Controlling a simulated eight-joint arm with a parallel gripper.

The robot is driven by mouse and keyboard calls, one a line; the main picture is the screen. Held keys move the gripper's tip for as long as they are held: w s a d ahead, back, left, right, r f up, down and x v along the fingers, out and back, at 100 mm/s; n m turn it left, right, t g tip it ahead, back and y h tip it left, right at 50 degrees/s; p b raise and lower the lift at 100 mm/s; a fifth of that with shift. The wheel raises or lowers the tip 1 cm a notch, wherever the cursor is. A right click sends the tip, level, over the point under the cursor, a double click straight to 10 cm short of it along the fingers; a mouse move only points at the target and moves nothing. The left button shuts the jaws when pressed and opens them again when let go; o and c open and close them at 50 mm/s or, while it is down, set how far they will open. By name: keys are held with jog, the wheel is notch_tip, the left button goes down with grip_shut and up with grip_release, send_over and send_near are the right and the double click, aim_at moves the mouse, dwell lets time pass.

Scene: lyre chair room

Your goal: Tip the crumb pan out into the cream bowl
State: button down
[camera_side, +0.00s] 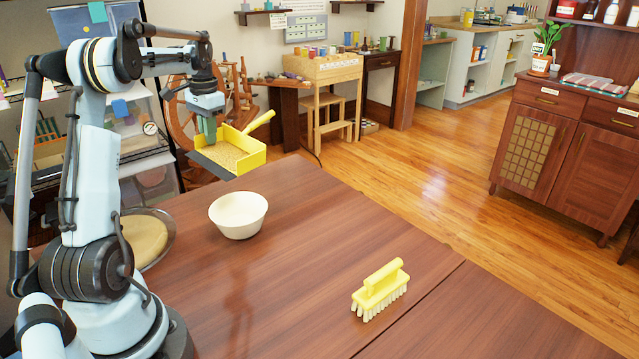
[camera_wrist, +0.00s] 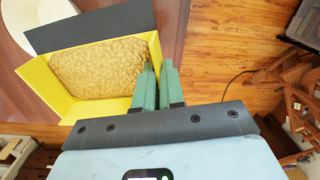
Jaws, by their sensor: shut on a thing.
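The crumb pan (camera_side: 240,143) is yellow with a dark grey front lip and a yellow handle. It is held in the air near the table's far edge, behind and above the cream bowl. Tan crumbs cover its floor in the wrist view, where its side wall (camera_wrist: 154,47) runs between the green fingers. My gripper (camera_side: 208,138) is shut on that wall; it also shows in the wrist view (camera_wrist: 158,75). The cream bowl (camera_side: 238,218) stands upright on the table, apart from the pan. In the wrist view the bowl (camera_wrist: 38,10) is partly hidden behind the pan's lip.
A yellow brush (camera_side: 379,290) with pale bristles lies on the wooden table (camera_side: 300,240) at the front right. A round tan-topped thing (camera_side: 140,240) is left of the bowl, partly behind my arm. The table between bowl and brush is clear. A spinning wheel stands beyond the table.

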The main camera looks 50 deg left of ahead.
jog(key=s+a+m, duration=0.2)
jog(key=s+a, duration=0.1)
jog(key=a, duration=0.1)
jog(key=shift+s, duration=0.15)
jog(key=shift+d+r, duration=0.1)
jog(key=shift+d, duration=0.05)
jog(key=shift+w+d+r+g+y, duration=0.6)
jog(key=shift+w+d+r+y, duration=0.25)
jog(key=shift+d, duration=0.45)
jog(key=shift+w+d+r+g+y, duration=0.6)
jog(key=shift+w+d+r+y, duration=0.3)
jog(key=shift+d, duration=0.45)
jog(key=shift+w+d+r+g+y, duration=0.7)
jog(key=shift+d+y, duration=0.25)
jog(key=shift+d, duration=0.35)
jog(key=shift+s, duration=0.1)
jog(key=s+r+y, duration=0.1)
jog(key=s, duration=0.6)
jog(key=shift+d+g, duration=0.3)
jog(key=shift+d, duration=0.1)
jog(key=shift+r, duration=0.15)
jog(key=shift+w+d+r+g+y, duration=0.5)
jog(key=shift+d+r+y, duration=0.2)
jog(key=shift+y, duration=0.1)
